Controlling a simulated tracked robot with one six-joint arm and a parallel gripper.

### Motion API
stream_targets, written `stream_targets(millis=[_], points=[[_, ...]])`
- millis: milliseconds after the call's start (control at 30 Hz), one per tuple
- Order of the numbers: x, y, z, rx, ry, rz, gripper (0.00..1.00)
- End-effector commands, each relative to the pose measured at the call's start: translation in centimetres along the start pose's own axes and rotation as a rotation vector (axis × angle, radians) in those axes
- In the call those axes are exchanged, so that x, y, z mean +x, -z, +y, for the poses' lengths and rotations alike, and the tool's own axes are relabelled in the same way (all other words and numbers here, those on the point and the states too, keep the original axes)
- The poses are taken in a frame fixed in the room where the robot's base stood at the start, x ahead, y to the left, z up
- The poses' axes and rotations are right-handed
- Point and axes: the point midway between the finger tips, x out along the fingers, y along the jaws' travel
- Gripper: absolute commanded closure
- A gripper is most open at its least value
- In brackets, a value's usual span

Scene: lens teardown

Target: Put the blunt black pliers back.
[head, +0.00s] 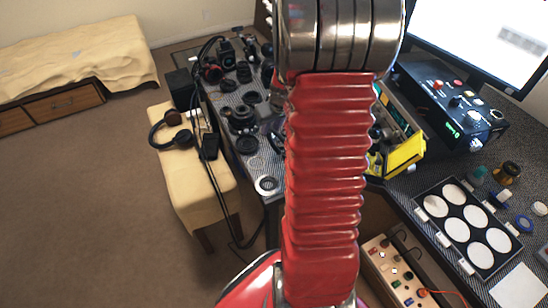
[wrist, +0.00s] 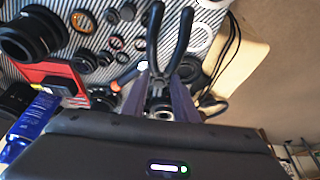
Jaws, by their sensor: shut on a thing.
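The black pliers (wrist: 181,40) are in the wrist view, with their two handles spread apart and pointing toward the top of the picture. My gripper (wrist: 160,100) is shut on the pliers near their pivot, with a dark finger on each side. The jaw end of the pliers is mostly hidden between the fingers and my gripper body. The pliers appear to be over the striped mat (wrist: 70,48), but their height above it is unclear. In the head view my red arm hides my gripper, and I cannot make out the pliers.
Black lens parts (head: 243,117) crowd the striped bench. A yellow-edged toolbox (head: 406,155) stands right of my arm. A black case with white discs (head: 467,226) and a control box (head: 450,100) lie farther right. A cream bench (head: 185,150) with headphones (head: 158,142) is at left.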

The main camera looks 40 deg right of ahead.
Motion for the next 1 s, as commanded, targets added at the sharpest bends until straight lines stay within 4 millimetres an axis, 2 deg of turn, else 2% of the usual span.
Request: stream_targets(millis=[233,600,1000], points=[[0.6,-0.2,-0.1,0.001,0.001,-0.001,1.0],[5.1,-2.1,-0.1,0.0,0.0,-0.001,1.0],[5.5,-2.2,-0.1,0.0,0.001,0.001,1.0]])
